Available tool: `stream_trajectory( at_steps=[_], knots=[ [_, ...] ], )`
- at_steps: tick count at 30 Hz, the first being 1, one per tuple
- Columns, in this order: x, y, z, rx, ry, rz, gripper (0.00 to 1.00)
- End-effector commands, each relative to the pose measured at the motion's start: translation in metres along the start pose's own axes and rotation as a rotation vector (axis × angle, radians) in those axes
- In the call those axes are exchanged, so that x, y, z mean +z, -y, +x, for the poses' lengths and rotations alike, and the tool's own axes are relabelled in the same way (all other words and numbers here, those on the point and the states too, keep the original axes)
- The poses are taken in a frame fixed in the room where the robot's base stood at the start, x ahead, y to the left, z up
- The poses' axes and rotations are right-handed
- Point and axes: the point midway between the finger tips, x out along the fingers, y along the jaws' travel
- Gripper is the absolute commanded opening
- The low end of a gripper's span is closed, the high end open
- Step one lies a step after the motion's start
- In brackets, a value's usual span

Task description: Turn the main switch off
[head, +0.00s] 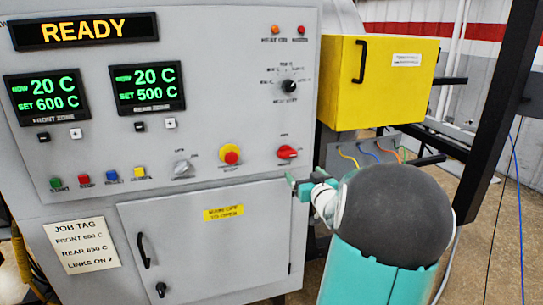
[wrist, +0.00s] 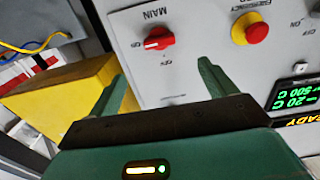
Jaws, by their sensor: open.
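The main switch (head: 287,152) is a red rotary knob at the lower right of the grey control panel. In the wrist view the main switch (wrist: 158,40) shows with a MAIN label beside it, and its handle lies roughly level. The small ON and OFF marks around it are too small to read surely. My gripper (head: 297,185) is just below the switch in the head view. In the wrist view my gripper (wrist: 160,78) has its two green fingers apart with nothing between them, and the switch appears beyond the gap, apart from the fingers.
A red and yellow emergency button (head: 230,155) is left of the switch; a grey selector (head: 182,168) is further left. A closed grey door (head: 205,245) lies below. A yellow box (head: 375,80) stands out at right, above coloured cables (head: 365,152).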

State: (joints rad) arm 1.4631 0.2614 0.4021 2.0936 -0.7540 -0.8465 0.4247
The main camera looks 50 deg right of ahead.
Motion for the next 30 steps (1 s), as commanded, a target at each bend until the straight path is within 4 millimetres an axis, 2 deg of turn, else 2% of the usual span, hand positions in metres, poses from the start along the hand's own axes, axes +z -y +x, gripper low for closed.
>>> stream_trajectory(
  at_steps=[4,8,11,24,30],
  knots=[
    [0.001,-0.011,-0.003,0.005,-0.013,0.007,0.84],
    [0.001,-0.016,0.003,0.007,-0.014,0.008,0.84],
    [0.001,-0.018,0.016,0.009,-0.013,0.009,0.84],
    [0.0,-0.015,0.103,0.005,-0.013,0.01,0.84],
    [-0.001,-0.012,0.127,0.004,-0.012,0.007,0.84]
  ],
)
